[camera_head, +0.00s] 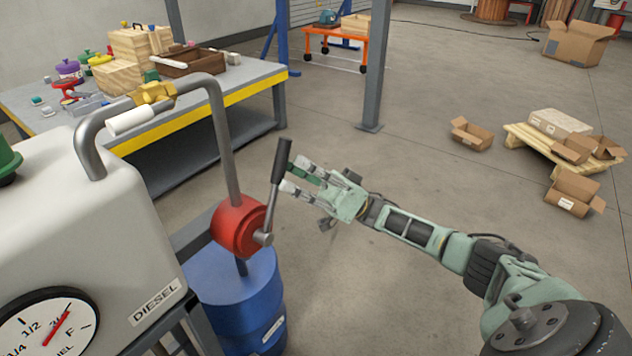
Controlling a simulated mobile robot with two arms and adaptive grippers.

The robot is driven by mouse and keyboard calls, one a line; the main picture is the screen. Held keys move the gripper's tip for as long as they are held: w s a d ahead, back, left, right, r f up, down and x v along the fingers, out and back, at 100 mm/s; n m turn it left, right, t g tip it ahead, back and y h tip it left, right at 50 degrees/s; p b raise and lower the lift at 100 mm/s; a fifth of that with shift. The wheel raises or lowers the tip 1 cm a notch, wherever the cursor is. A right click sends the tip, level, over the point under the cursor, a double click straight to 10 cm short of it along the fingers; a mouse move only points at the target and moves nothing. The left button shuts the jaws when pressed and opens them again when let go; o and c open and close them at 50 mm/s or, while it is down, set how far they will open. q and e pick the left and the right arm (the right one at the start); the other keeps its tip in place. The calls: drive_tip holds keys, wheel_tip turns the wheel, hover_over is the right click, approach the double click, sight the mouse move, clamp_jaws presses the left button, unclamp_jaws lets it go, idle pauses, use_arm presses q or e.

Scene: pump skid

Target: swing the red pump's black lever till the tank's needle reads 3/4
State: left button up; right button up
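The red pump (238,227) sits on top of a blue drum (240,300). Its black lever (282,160) points up and slightly right from a metal crank at the pump's right side. The white diesel tank (95,225) stands at the left. Its round gauge (25,335) is partly cut off by the frame's edge, and the red needle (60,322) points up and right, over the 3/4 mark. My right gripper (296,177) is beside the lever's right side, fingers apart, tips close to the black grip. I cannot tell whether they touch it. My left gripper is not in view.
Behind is a cluttered workbench (255,75). A steel post (376,70), a pallet (530,140) and cardboard boxes (472,133) stand farther off.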

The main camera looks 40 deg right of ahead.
drive_tip(key=v, duration=0.8)
drive_tip(key=shift+s+d, duration=0.1)
idle(1.1)
